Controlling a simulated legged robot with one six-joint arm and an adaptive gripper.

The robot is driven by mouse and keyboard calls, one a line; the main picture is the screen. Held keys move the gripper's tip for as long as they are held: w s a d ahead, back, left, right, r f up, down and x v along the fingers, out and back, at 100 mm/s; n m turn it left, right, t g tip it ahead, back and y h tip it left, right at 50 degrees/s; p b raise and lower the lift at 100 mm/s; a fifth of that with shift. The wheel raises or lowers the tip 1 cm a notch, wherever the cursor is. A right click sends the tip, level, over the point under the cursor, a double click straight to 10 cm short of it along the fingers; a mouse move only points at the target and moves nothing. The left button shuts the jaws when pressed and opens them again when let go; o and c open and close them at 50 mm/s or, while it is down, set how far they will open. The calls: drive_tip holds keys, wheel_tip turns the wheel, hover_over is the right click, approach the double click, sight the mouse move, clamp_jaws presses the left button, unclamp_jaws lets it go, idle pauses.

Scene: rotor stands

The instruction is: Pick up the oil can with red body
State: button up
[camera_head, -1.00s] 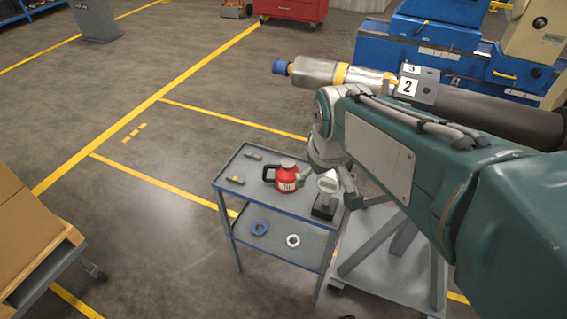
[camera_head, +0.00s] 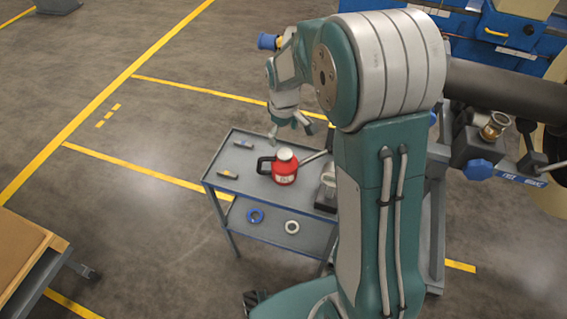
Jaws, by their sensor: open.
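The oil can with red body (camera_head: 284,172) stands upright on the top shelf of a grey cart (camera_head: 225,168) with blue edges. It has a black handle on its left, a pale cap and a grey spout reaching to the upper right. My gripper (camera_head: 291,133) is open and empty. It appears above and behind the can, over the cart's far edge, with its fingers pointing down. I see no contact with the can. My arm hides part of the cart's right side.
A blue ring (camera_head: 255,216) and a white ring (camera_head: 292,227) lie on the lower shelf. A long dark shaft (camera_head: 500,92) extends at the right.

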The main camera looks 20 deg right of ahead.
sight(285, 153)
wheel_tip(285, 153, down, 8)
drive_tip(key=shift+f, duration=0.15)
drive_tip(key=shift+d, duration=0.1)
drive_tip(key=shift+c, duration=0.3)
drive_tip(key=c, duration=1.3)
